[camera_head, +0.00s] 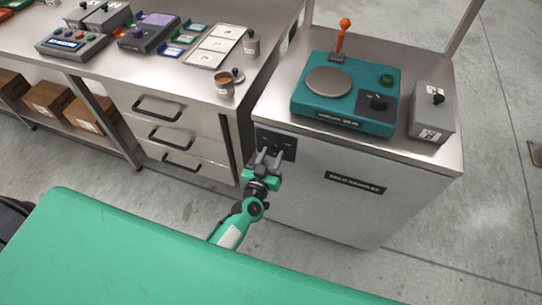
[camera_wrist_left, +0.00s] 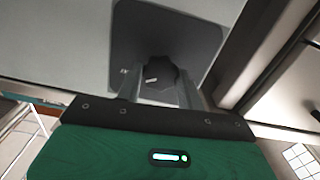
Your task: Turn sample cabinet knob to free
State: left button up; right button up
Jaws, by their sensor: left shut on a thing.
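The sample cabinet (camera_head: 330,190) is a grey metal box with a dark label plate on its front. A dark knob plate (camera_head: 276,141) sits at the upper left of that front, and it also shows in the left wrist view (camera_wrist_left: 195,33). My left gripper (camera_head: 269,157) is in front of the plate, with its fingers around the dark knob (camera_wrist_left: 158,78). The knob carries a short white mark in the wrist view, and its lower part is hidden behind the gripper body. The gripper is shut on the knob. My right gripper is not in view.
On the cabinet top stand a teal scale (camera_head: 345,105) with a round pan, an orange-topped lever (camera_head: 342,38) and a grey box (camera_head: 432,112). A bench with drawers (camera_head: 180,135) stands close on the left. A copper-coloured cup (camera_head: 225,86) is near its edge. Floor is clear at right.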

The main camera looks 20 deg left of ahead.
pick_arm(q)
jog(key=shift+n, duration=0.3)
jog(key=n, duration=0.7)
jog(key=shift+n, duration=0.3)
jog(key=n, duration=0.5)
jog(key=shift+b, duration=0.35)
jog(key=n, duration=0.3)
jog(key=shift+b, duration=0.35)
jog(key=shift+f+n, duration=0.1)
jog(key=shift+n, duration=0.9)
jog(key=shift+n+b, duration=0.6)
jog(key=shift+n, duration=0.6)
jog(key=shift+n+b, duration=0.45)
jog(key=shift+n, duration=1.25)
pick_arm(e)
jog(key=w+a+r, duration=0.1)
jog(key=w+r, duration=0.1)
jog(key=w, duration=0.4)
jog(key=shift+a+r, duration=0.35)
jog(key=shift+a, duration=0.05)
